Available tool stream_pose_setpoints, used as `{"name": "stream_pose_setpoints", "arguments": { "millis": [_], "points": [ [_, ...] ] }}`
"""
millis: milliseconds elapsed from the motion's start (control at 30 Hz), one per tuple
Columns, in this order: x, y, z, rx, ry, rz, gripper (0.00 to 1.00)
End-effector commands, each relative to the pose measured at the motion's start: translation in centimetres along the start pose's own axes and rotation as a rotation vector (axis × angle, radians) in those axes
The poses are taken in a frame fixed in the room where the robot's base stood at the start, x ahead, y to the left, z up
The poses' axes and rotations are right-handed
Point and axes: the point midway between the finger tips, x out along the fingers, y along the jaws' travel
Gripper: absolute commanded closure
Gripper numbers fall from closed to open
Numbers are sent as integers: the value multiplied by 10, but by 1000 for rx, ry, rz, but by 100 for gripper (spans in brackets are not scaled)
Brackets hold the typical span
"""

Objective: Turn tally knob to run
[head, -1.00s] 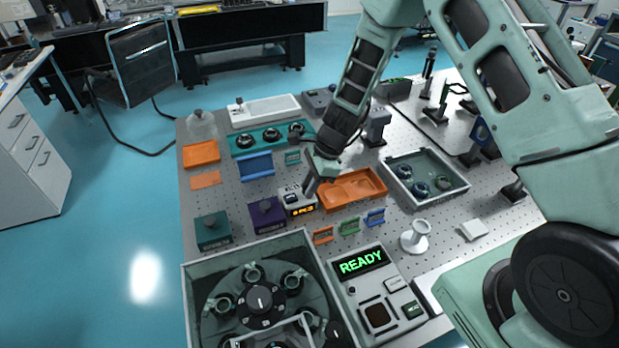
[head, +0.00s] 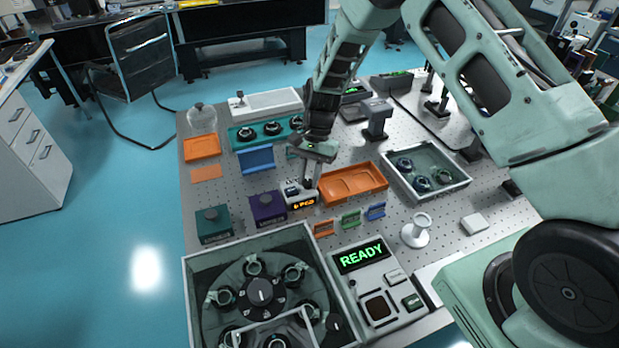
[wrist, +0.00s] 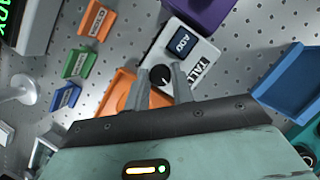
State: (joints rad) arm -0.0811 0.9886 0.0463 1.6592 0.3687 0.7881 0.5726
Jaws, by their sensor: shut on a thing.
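The tally unit is a small white box (wrist: 201,50) with a dark blue button marked ADD and a TALLY label. In the head view its orange-lit display (head: 304,204) shows at the front of the box, its characters too small to read surely. The black round tally knob (wrist: 159,76) has a white pointer mark and sits on the box top. My gripper (wrist: 161,82) is shut on the knob, one finger on each side. In the head view my gripper (head: 312,178) comes down from above onto the box and hides the knob.
An orange tray (head: 354,184) lies close to the right of the tally box, and a purple block (head: 267,205) stands to its left. Small orange, green and blue holders (head: 350,220) stand in front. A console (head: 362,256) reads READY.

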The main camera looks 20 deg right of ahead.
Motion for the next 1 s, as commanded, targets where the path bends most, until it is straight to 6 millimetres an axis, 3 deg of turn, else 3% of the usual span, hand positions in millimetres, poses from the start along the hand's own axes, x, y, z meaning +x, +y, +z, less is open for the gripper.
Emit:
{"name": "stream_pose_setpoints", "arguments": {
  "millis": [400,933,967,1000],
  "points": [
    [0,-1,0,-157,1,65,99],
    [0,-1,0,-176,0,73,99],
    [0,-1,0,-176,0,72,68],
    [0,-1,0,-175,0,72,56]
  ]
}}
